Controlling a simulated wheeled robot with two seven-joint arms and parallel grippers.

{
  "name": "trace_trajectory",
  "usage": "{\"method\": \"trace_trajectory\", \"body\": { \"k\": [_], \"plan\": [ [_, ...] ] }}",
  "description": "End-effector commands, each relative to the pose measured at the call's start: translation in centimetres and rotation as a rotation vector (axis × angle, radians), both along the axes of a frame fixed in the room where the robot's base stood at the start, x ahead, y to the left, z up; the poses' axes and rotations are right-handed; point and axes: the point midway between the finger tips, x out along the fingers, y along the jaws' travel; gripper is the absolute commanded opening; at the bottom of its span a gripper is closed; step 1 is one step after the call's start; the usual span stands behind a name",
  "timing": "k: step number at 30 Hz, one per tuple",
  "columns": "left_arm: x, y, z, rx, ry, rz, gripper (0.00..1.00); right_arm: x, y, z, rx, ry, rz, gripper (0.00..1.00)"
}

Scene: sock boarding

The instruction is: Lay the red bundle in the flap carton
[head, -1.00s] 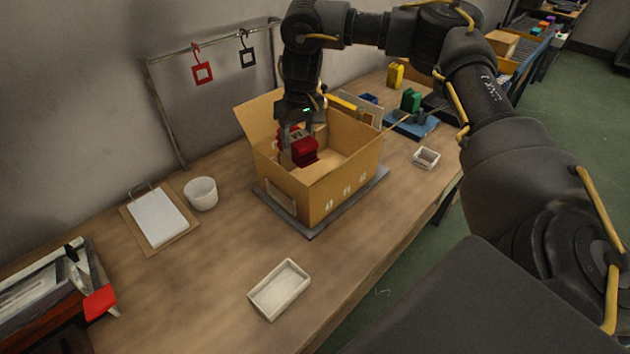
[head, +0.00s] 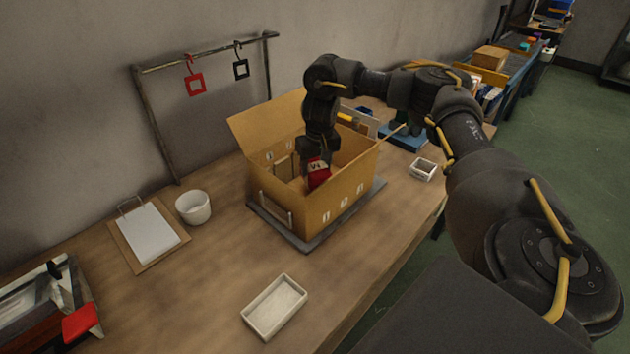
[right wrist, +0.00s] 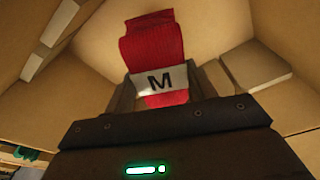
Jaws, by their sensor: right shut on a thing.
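The red bundle (head: 319,174) is inside the open flap carton (head: 335,200), near its middle. In the right wrist view the red bundle (right wrist: 152,50) has a pale band marked M. My right gripper (head: 316,160) reaches down into the carton and is shut on the bundle; its fingers (right wrist: 165,92) lie on both sides of the band. The carton's walls surround the bundle in the wrist view, and I cannot tell whether the bundle touches the floor. The carton's back flap stands up and leans outward. My left gripper is not in view.
The carton stands on a grey plate (head: 290,238) on the wooden table. A white cup (head: 193,208), a clipboard (head: 148,234) and a white tray (head: 274,307) lie to the left and front. A small white box (head: 423,169) is at right. A rack with tags stands behind.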

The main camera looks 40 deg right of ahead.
Motion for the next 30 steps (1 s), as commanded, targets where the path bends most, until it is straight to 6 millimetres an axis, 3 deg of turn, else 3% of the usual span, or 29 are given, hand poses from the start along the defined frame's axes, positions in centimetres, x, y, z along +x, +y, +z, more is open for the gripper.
{"method": "trace_trajectory", "body": {
  "k": [5, 13, 27, 28, 30],
  "plan": [
    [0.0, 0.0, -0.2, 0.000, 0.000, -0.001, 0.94, 0.1, 0.1, -0.4, 0.000, -0.001, 0.001, 0.00],
    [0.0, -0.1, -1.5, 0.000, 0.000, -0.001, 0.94, 0.0, 0.1, -4.2, 0.001, 0.001, 0.000, 0.00],
    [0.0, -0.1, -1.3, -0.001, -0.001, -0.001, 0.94, 0.0, 0.1, -4.7, 0.001, 0.000, 0.001, 0.00],
    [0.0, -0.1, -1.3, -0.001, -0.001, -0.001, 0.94, 0.0, 0.1, -4.7, 0.001, 0.000, 0.001, 0.59],
    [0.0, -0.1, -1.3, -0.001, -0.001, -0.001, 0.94, 0.0, 0.1, -4.7, 0.001, 0.000, 0.001, 0.69]
  ]
}}
